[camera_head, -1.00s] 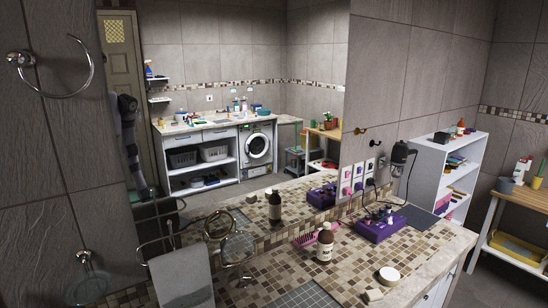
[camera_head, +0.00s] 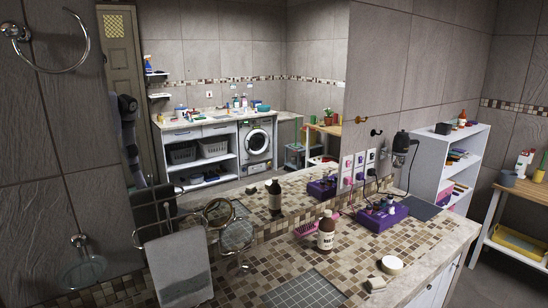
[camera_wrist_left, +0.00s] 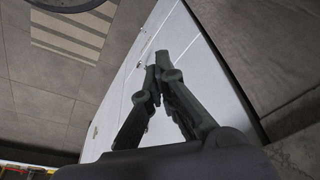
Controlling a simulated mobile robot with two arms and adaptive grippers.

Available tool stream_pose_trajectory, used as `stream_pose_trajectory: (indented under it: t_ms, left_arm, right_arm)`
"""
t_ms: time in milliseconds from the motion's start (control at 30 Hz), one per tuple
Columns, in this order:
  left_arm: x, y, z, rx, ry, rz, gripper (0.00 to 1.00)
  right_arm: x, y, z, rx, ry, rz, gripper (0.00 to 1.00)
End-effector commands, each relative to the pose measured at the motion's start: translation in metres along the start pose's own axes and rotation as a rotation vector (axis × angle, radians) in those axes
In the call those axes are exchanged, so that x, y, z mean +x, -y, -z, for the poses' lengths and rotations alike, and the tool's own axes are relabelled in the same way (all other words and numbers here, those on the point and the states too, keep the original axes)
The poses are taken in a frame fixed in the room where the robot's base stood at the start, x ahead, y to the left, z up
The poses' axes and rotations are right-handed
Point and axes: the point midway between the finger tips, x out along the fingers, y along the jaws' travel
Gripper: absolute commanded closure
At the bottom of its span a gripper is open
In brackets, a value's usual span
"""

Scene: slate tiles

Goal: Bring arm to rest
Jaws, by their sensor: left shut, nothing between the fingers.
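My left gripper (camera_wrist_left: 155,72) shows in the left wrist view. Its dark fingers meet at the tips, and nothing is between them. Behind the fingers is a pale flat panel (camera_wrist_left: 205,75) with thin seams. Neither gripper shows in the head view. A dark arm of mine appears at the left of the mirror there. My right gripper is in no view.
A tiled counter (camera_head: 290,262) holds a brown bottle (camera_head: 326,236), a purple box (camera_head: 382,215), a pink brush (camera_head: 305,229) and a round mirror (camera_head: 237,237). A grey towel (camera_head: 180,268) hangs at the left. A white shelf (camera_head: 428,158) stands to the right.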

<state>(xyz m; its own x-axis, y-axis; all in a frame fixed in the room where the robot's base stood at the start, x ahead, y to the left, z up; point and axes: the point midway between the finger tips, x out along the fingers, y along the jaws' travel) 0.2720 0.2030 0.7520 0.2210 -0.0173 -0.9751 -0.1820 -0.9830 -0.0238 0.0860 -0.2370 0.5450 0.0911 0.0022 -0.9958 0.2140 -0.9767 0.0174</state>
Motion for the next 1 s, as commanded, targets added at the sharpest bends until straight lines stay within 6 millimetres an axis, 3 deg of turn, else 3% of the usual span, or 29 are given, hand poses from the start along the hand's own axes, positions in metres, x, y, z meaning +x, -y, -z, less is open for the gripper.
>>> stream_pose_trajectory:
  t_ms: [33,200,433,600,700,1000]
  left_arm:
    - [0.037,-0.001,-0.018,0.002,0.018,-0.001,1.0]
    - [0.122,-0.005,-0.075,0.009,0.053,-0.006,1.0]
    - [0.207,-0.009,-0.168,0.02,0.099,-0.01,1.0]
    - [0.237,-0.009,-0.222,0.026,0.121,-0.012,1.0]
    - [0.244,-0.009,-0.239,0.029,0.127,-0.012,1.0]
    - [0.245,-0.009,-0.248,0.03,0.13,-0.013,1.0]
  right_arm:
    - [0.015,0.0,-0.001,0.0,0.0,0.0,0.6]
    - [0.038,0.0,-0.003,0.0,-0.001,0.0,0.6]
    - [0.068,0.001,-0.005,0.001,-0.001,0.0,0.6]
    - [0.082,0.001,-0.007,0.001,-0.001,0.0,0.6]
    - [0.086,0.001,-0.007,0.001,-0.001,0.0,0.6]
    - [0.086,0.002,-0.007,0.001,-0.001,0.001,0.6]
